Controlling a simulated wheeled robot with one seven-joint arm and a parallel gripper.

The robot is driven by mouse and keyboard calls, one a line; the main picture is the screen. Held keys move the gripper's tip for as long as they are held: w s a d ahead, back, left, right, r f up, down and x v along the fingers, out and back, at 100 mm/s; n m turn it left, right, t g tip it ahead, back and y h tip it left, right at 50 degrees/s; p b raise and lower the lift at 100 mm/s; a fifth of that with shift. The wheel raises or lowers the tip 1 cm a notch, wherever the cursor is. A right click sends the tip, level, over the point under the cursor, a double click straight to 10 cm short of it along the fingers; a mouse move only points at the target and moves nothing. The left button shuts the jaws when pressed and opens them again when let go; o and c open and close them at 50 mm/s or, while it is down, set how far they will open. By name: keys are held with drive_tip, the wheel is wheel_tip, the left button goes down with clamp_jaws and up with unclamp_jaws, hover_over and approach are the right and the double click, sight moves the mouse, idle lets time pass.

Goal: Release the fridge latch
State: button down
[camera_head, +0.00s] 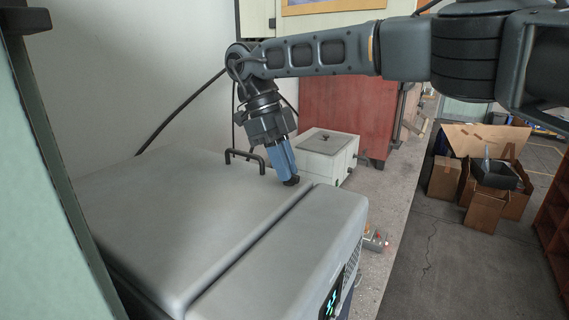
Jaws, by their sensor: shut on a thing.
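The fridge (170,215) is a large grey box with a flat top, filling the lower left of the head view. A dark seam runs across its top, between the wide lid and the front section (290,255). My gripper (286,168) points down at the lid's far right corner. Its blue fingers are shut on a small black part, the fridge latch (292,181), at the far end of the seam. The fingers cover most of the latch, so its exact position cannot be told. The lid looks closed.
A black handle (246,157) stands up at the lid's far edge. A pale box (327,153) sits just behind the fridge on the concrete bench (385,210). A small metal item (375,240) lies to the right. Cardboard boxes (483,210) stand on the floor farther right.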

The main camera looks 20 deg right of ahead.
drive_tip(key=c, duration=1.2)
unclamp_jaws()
drive_tip(key=shift+o, duration=0.2)
drive_tip(key=b+v, duration=0.1)
drive_tip(key=v, duration=0.6)
drive_tip(key=shift+r+b, duration=0.3)
drive_tip(key=shift+r, duration=0.1)
drive_tip(key=shift+w+a, duration=0.1)
drive_tip(key=shift+a, duration=0.05)
